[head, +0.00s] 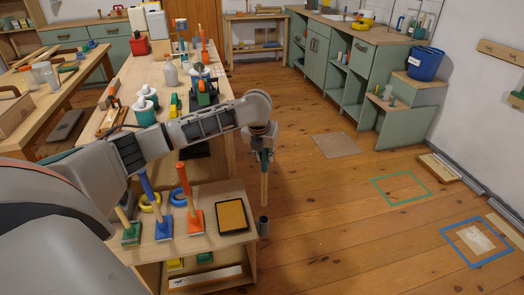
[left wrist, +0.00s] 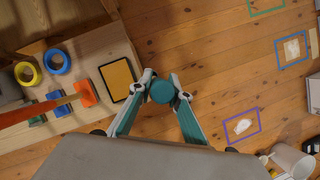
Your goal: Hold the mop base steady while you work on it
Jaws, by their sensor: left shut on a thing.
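My left gripper (head: 265,155) is shut on an upright tool with a teal top (left wrist: 162,91) and a wooden shaft (head: 264,190), just off the right edge of the low table. A dark grey cylinder (head: 263,227) shows below the shaft; I cannot tell whether they touch. On the low table stand tools with handles on flat bases: a green base (head: 131,234), a blue base (head: 164,230) and an orange base (head: 196,223). I cannot tell which one is the mop base. My right gripper is not in view.
A tan pad in a black frame (head: 232,215) lies on the low table (head: 215,245), near yellow and blue rings. A long workbench (head: 145,72) with bottles stands behind. Wooden floor (head: 330,220) to the right is mostly clear, with a green taped outline (head: 402,177) and a blue one (head: 463,255).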

